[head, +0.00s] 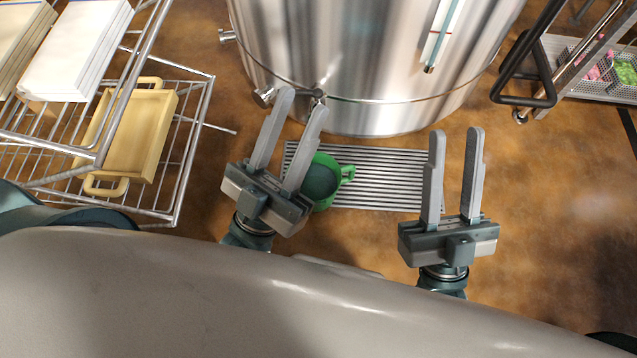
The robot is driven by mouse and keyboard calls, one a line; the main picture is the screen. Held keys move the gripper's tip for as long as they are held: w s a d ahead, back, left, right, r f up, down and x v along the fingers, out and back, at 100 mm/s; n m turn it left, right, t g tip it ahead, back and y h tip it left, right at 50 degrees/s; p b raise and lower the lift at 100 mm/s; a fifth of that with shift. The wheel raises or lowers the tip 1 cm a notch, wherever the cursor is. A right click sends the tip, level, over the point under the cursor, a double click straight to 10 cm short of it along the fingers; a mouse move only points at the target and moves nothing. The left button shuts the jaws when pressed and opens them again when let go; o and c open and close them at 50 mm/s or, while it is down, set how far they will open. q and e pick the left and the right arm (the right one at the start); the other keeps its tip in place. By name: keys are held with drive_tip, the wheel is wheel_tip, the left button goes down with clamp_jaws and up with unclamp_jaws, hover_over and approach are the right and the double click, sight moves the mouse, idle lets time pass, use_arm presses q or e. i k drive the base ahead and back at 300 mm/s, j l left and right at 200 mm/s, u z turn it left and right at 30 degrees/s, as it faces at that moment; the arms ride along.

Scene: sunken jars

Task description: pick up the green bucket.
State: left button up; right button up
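The green bucket (322,178) stands on the floor grate in front of the big steel tank, with its handle side toward the right. Its left part is hidden behind my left gripper. My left gripper (300,101) is open, with its fingers pointing up in the picture and a gap between them. The right finger overlaps the bucket's left edge in the picture; I cannot tell whether they touch. My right gripper (456,133) is open and empty, to the right of the bucket, over the right end of the grate.
The steel tank (370,70) stands behind the metal floor grate (390,180). A wire rack (190,150) at the left holds a wooden tray (140,135) and white slabs (75,50). A cart (590,75) with pink and green items is at the right. Brown floor (550,180) is free at right.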

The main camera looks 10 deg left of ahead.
sight(321, 181)
drive_tip(key=i+l, duration=0.1)
drive_tip(key=l, duration=0.25)
drive_tip(key=i+l, duration=0.1)
drive_tip(key=l, duration=0.3)
drive_tip(key=i+l, duration=0.15)
drive_tip(key=l, duration=0.2)
drive_tip(key=i+l, duration=0.1)
drive_tip(key=l, duration=0.3)
drive_tip(key=i+l, duration=0.1)
drive_tip(key=l, duration=0.25)
drive_tip(key=u, duration=1.55)
